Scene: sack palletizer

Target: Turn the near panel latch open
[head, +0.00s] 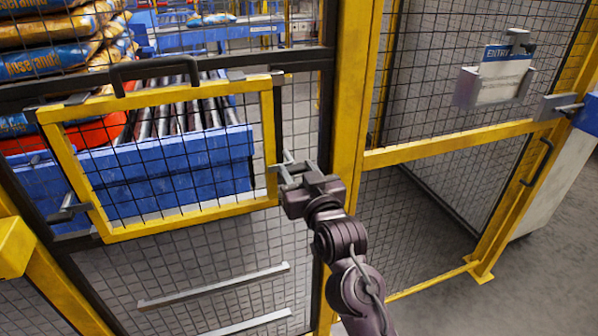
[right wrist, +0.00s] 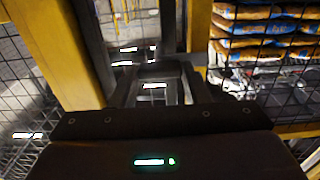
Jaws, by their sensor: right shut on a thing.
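The near panel (head: 190,215) is a yellow-framed mesh panel set in the dark fence frame, and it looks closed. A grey metal latch (head: 289,157) sits at its right edge, beside the yellow post. My right gripper (head: 291,173) is at this latch, shut on its handle; the fingers hide part of it. In the right wrist view my right gripper (right wrist: 155,88) shows its two fingers around the dim latch handle (right wrist: 153,73). A second grey latch (head: 68,208) is at the panel's left edge. My left gripper is not in view.
A yellow post (head: 352,90) stands close to my right gripper. A mesh gate (head: 450,140) with a document holder (head: 478,90) is to the right. Behind the panel are a blue roller conveyor (head: 170,170) and stacked sacks (head: 60,65). A black handle (head: 155,68) tops the panel.

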